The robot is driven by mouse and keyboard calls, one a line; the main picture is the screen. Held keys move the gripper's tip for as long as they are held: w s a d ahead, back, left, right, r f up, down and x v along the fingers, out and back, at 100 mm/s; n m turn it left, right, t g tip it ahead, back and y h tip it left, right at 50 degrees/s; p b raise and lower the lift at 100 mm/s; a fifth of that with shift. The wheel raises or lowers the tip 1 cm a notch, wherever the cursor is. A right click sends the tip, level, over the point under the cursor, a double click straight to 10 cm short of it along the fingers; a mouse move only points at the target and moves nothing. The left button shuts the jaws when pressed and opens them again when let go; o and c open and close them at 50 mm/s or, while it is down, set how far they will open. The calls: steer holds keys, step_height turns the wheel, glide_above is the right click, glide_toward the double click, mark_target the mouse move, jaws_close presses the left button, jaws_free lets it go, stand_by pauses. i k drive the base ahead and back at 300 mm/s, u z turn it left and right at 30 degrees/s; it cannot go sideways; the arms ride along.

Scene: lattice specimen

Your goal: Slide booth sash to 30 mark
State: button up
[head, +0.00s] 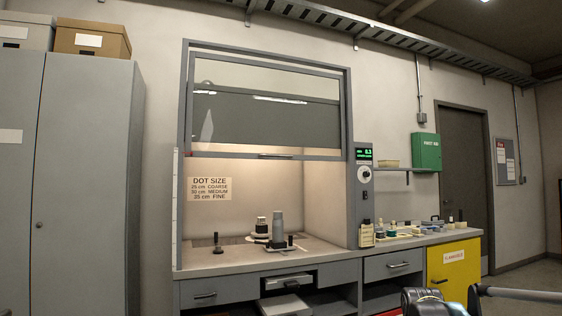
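The booth sash (265,121) is a grey-framed glass panel in the upper part of the booth front. Its bottom rail, with a small handle (275,156), sits high, and the booth is open below it. A pale vertical strip (175,215) runs along the booth's left edge; any marks on it are too small to read. A "DOT SIZE" sign (209,189) on the booth's back wall lists cm values for coarse, medium and fine. A green-lit display (364,154) is on the right post. I cannot make out my gripper in this view.
Small instruments (278,228) stand on the booth worktop (235,259). A counter to the right holds small items above a yellow cabinet (453,266). A grey locker (85,180) stands left. Dark parts and a grey bar (520,294) show at the bottom right, close to the camera.

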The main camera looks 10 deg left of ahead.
mark_target(192, 54)
steer(key=i, duration=1)
